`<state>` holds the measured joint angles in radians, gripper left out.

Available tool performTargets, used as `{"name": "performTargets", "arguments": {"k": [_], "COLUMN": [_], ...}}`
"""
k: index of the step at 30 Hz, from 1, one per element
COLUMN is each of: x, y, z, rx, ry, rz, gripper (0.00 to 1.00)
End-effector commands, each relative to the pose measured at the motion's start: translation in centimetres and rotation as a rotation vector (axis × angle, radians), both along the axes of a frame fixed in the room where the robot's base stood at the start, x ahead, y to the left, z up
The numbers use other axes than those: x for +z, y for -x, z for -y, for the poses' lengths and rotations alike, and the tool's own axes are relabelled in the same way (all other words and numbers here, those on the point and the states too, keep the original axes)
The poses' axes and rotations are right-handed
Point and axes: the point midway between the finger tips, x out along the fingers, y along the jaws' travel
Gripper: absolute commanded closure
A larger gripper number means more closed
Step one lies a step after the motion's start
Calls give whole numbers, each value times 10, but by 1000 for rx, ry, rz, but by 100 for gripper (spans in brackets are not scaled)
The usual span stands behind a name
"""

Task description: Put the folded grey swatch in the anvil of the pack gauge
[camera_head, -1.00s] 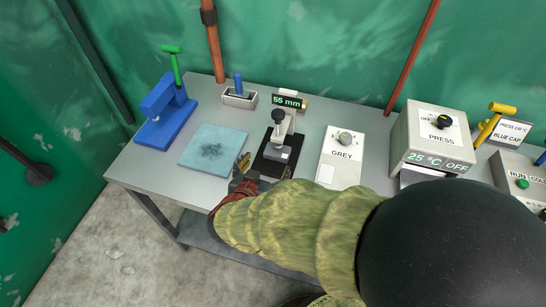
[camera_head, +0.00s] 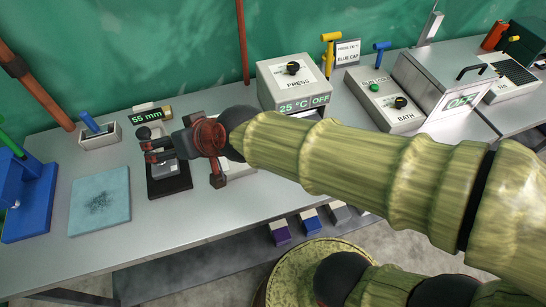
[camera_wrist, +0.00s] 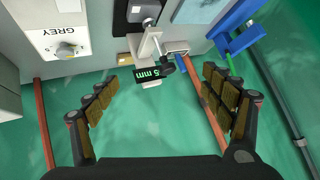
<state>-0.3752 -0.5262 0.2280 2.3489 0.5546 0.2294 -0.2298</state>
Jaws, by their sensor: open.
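The pack gauge (camera_head: 177,187) stands on the bench with a black base and a display reading 55 mm. It also shows at the top middle of the wrist view (camera_wrist: 149,45), upside down. A grey block with a pale patch sits low on it; I cannot tell whether this is part of the gauge. My gripper (camera_head: 146,146) overlaps the gauge's upper part in the head view. In the wrist view my gripper (camera_wrist: 158,78) has its fingers wide apart with nothing held. I cannot identify the folded grey swatch; a grey block with a white top (camera_head: 340,214) shows below the bench edge.
Purple (camera_head: 280,234) and blue (camera_head: 309,221) blocks are beside that grey block. A teal mat (camera_head: 100,200) and a blue stand (camera_head: 28,195) are left of the gauge. My arm partly hides the GREY box (camera_wrist: 62,45).

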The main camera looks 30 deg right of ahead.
Motion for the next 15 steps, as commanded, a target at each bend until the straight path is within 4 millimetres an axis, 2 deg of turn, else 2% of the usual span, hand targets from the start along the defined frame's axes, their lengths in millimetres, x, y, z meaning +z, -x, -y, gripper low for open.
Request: {"name": "performTargets", "arguments": {"k": [1,3,6,9,12,15], "x": [5,3,-3,-8,-11,-12], "y": [15,41,79,112,134,145], "z": [30,67,119,159,185,196], "rx": [-10,-25,-75,-134,-182,-203], "ry": [38,106,203,283,334,357], "rz": [-25,-82,-167,-240,-291,-317], "gripper": [18,18,18,18,18,18]}}
